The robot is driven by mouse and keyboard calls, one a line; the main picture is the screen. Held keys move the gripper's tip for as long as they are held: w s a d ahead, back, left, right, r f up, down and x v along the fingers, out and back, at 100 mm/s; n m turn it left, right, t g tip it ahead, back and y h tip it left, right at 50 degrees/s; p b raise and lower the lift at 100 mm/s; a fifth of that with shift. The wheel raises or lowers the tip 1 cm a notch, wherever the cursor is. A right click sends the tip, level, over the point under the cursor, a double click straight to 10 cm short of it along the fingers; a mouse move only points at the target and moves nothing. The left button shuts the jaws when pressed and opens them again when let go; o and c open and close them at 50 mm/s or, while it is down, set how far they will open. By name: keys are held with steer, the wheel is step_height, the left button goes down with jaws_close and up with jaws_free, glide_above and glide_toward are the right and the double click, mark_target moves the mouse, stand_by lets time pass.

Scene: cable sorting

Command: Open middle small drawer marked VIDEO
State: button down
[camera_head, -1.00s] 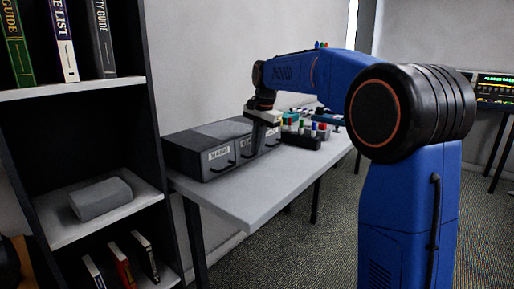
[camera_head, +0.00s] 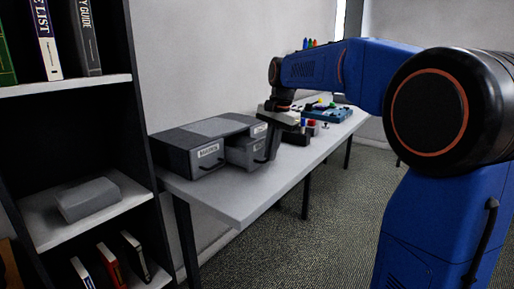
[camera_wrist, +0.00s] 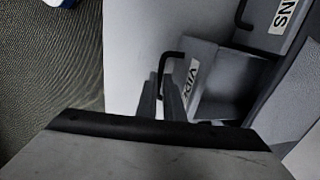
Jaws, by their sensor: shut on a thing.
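The grey drawer unit (camera_head: 180,134) stands on the table against the wall. Its middle drawer (camera_head: 245,153) is pulled part way out, with its front ahead of the left drawer (camera_head: 207,157). In the wrist view, the middle drawer's label (camera_wrist: 190,77) shows only its first letters, "VID", and the open inside of the drawer shows behind its front. The black handle (camera_wrist: 168,57) runs down between the fingers of my gripper (camera_wrist: 161,98), which is shut on it. In the head view my gripper (camera_head: 271,143) is at the right of the drawer front.
The left drawer's handle (camera_wrist: 241,14) shows in the wrist view beside a label ending in "NS". Connectors and a blue tray (camera_head: 327,114) lie farther along the table (camera_head: 232,199). A dark bookshelf (camera_head: 145,104) stands at the left. The table in front of the drawers is bare.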

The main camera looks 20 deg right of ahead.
steer(key=shift+s+d, duration=0.6)
steer(key=shift+s, duration=0.2)
steer(key=shift+s+d, duration=0.6)
steer(key=shift+s, duration=0.2)
steer(key=c, duration=1.9)
jaws_free()
step_height(320, 180, up, 17)
steer(key=s+d, duration=0.2)
steer(key=shift+s, duration=0.25)
steer(key=shift+a, duration=0.1)
steer(key=s+a+f+n+t, duration=0.1)
steer(key=s+f+n, duration=0.4)
steer(key=s+f, duration=0.9)
steer(key=s+a+f+n+t+h, duration=0.1)
steer(key=s+f+n, duration=0.4)
steer(key=s+f, duration=1)
step_height(320, 180, down, 4)
steer(key=shift+a+n+t, duration=0.3)
steer(key=shift+a+t, duration=0.3)
steer(key=shift+a, duration=0.25)
